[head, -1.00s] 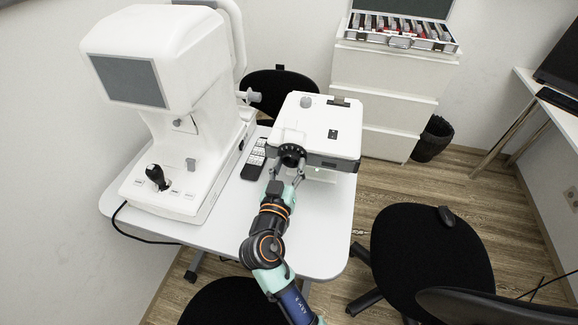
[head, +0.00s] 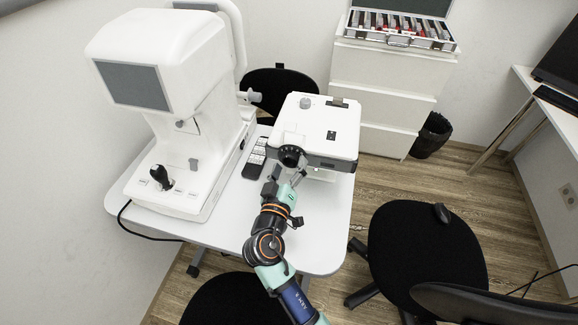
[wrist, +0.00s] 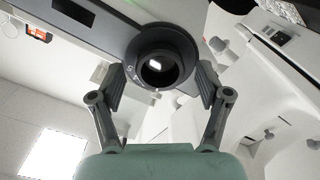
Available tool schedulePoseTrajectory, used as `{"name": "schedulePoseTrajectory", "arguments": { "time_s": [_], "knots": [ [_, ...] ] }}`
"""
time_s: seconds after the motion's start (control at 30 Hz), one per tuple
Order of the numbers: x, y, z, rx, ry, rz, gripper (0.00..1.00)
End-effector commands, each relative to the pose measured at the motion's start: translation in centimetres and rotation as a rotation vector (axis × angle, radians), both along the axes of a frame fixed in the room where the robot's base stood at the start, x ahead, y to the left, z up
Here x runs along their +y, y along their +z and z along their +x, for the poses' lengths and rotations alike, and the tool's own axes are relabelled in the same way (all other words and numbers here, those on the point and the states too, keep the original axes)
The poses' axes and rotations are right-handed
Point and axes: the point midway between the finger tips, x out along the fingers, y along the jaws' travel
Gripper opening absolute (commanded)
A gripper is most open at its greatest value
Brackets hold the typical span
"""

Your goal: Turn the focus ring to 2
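The focus ring (head: 291,155) is a dark round ring around the lens on the front of the white projector-like device (head: 325,125). The ring also shows in the wrist view (wrist: 187,50), with small pale marks on its lower left rim that are too small to read surely. My gripper (wrist: 161,68) is open, with one finger on each side of the ring. Narrow gaps seem to show between the finger pads and the ring. In the head view my gripper (head: 287,174) is just in front of the ring, rolled to one side. The ring's setting cannot be read.
A large white eye instrument (head: 165,60) with a joystick stands left on the white table (head: 240,225). A dark remote (head: 255,158) lies between the two devices. Black chairs (head: 425,250) stand at the front and right. A case of lenses (head: 400,30) sits on drawers behind.

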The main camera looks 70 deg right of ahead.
Motion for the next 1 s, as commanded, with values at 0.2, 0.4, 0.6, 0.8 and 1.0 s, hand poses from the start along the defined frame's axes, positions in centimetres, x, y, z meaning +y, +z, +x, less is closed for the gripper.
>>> {"name": "schedulePoseTrajectory", "arguments": {
  "time_s": [0.2,0.4,0.6,0.8,1.0],
  "knots": [
    [0.0,0.0,0.0,-0.001,0.0,0.0,0.78],
    [1.8,-0.1,-0.1,0.0,0.004,0.0,0.78],
    [6.7,-0.1,-0.9,0.0,0.006,0.0,0.78],
    [10.6,0.0,-1.6,0.0,0.004,0.0,0.78],
    [11.9,0.0,-1.9,-0.001,0.001,0.001,0.78]
  ]
}}
